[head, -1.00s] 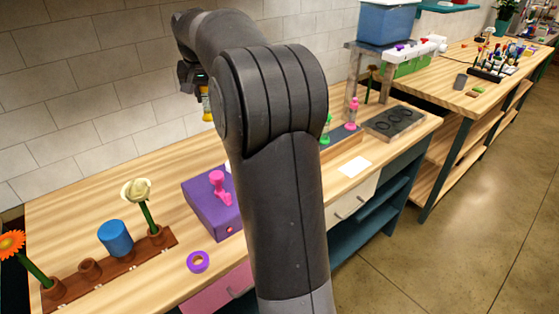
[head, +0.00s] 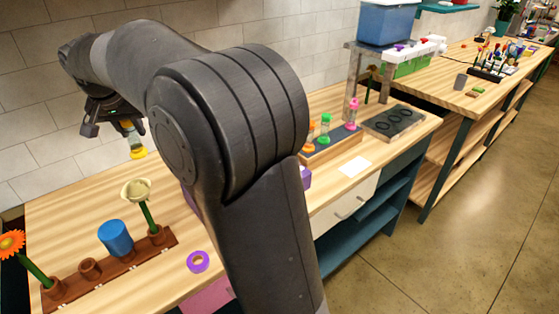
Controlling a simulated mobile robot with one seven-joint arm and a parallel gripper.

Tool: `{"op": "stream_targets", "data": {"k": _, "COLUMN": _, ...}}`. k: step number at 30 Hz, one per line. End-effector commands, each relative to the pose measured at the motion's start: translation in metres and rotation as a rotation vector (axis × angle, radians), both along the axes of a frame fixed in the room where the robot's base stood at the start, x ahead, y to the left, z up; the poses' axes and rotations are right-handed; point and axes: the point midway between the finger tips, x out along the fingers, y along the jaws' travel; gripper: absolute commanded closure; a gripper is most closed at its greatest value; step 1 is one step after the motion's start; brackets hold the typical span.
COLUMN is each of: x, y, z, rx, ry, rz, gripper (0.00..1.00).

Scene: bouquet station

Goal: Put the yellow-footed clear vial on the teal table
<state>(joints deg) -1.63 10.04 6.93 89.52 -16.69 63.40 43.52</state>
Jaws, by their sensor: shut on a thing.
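The clear vial with a yellow foot (head: 137,150) hangs from my gripper (head: 124,122) in the head view. My gripper is shut on its upper part, and the yellow foot points down. The vial is in the air in front of the tiled wall, left of my arm and above the wooden worktop. The wooden bench at the right (head: 478,88) has dark teal legs, and the near worktop (head: 205,232) has teal shelving below.
A brown holder (head: 75,285) with a white flower (head: 137,192), a blue cylinder (head: 115,239) and an orange flower stands at the left. A purple ring (head: 198,262) lies beside it. A rack (head: 335,150) bears coloured vials near a dark tray (head: 395,122). My arm hides the middle.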

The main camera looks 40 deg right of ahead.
Motion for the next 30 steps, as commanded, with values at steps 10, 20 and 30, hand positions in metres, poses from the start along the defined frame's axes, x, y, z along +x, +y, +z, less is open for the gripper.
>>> {"op": "stream_targets", "data": {"k": 10, "x": 0.000, "y": -0.002, "z": -0.060, "rx": -0.002, "ry": 0.006, "rz": 0.000, "gripper": 1.00}}
{"op": "stream_targets", "data": {"k": 20, "x": 0.001, "y": -0.001, "z": -0.101, "rx": 0.000, "ry": 0.000, "rz": 0.000, "gripper": 1.00}}
{"op": "stream_targets", "data": {"k": 30, "x": 0.008, "y": 0.023, "z": -0.118, "rx": 0.000, "ry": 0.004, "rz": 0.006, "gripper": 1.00}}
